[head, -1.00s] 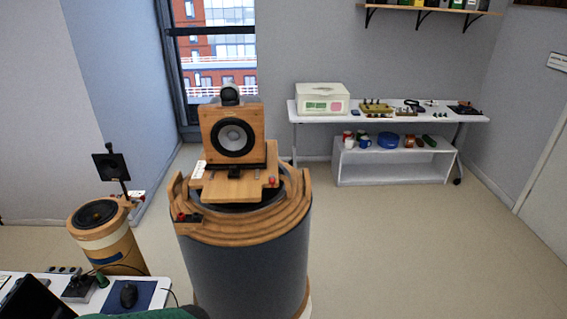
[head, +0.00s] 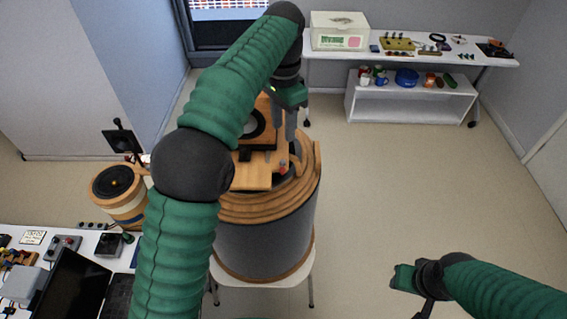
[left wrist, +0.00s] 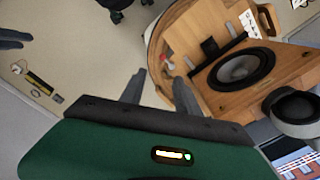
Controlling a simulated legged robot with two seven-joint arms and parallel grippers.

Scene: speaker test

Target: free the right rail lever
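The wooden speaker (head: 252,125) stands on a wooden platform on the round grey drum (head: 262,245); my left arm covers much of it. The right rail lever, a small red piece (head: 283,170), is at the platform's right edge; a red spot also shows in the left wrist view (left wrist: 168,60). My left gripper (head: 287,138) is above and beyond the lever, pointing down. Its fingers are apart and empty in the left wrist view (left wrist: 160,80), near the platform edge; contact is unclear. My right gripper (head: 425,300) is low at right, away from the drum, its fingers apparently apart.
A white table (head: 490,55) with small parts and a white box (head: 340,32) stands at the back right, over a low shelf (head: 415,105). A smaller speaker drum (head: 120,200) and a desk with a laptop (head: 75,290) are at left.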

